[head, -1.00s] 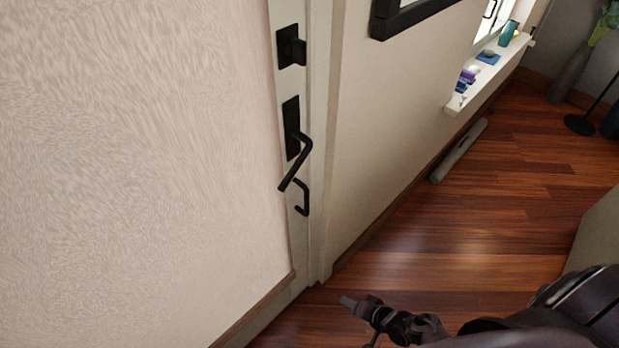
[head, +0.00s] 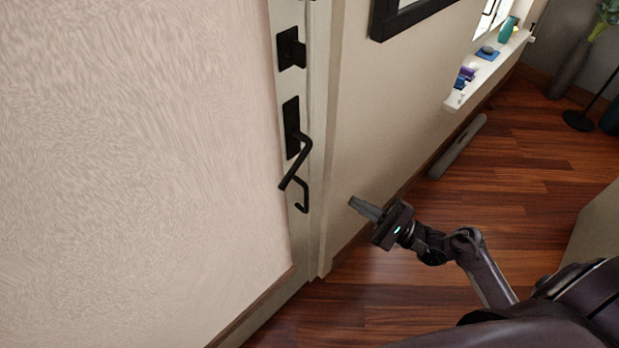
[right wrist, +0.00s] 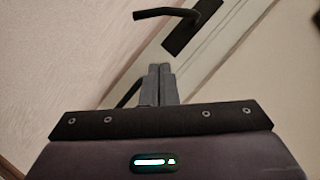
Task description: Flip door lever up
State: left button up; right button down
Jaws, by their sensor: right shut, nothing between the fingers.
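The black door lever (head: 295,162) sits on a dark plate on the white door at the left of the head view. Its handle slants down and to the left. The lever (right wrist: 168,13) also shows at the top of the right wrist view, beyond the fingers. My right gripper (head: 357,204) is to the right of the lever and a little lower in the picture, apart from it. In the right wrist view its fingers (right wrist: 160,84) are together with nothing between them. My left gripper is not in view.
A black lock (head: 291,48) is above the lever on the door. A wall with a dark picture frame (head: 405,14) is to the right. A white window sill (head: 488,72) holds small items. A long grey object (head: 458,147) lies by the wall. The wooden floor (head: 420,290) has free room.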

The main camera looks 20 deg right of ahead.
jog(key=shift+w+a, duration=0.1)
jog(key=s+a+r+p+x, duration=0.1)
jog(key=p+x, duration=0.3)
jog(key=x, duration=0.8)
jog(key=shift+s+a+r, duration=0.2)
jog(key=shift+a+r, duration=0.05)
jog(key=shift+r, duration=0.15)
jog(key=shift+s+a+r+m+t+p, duration=0.1)
jog(key=shift+a+r+m+t+p, duration=0.15)
jog(key=shift+m+p, duration=0.35)
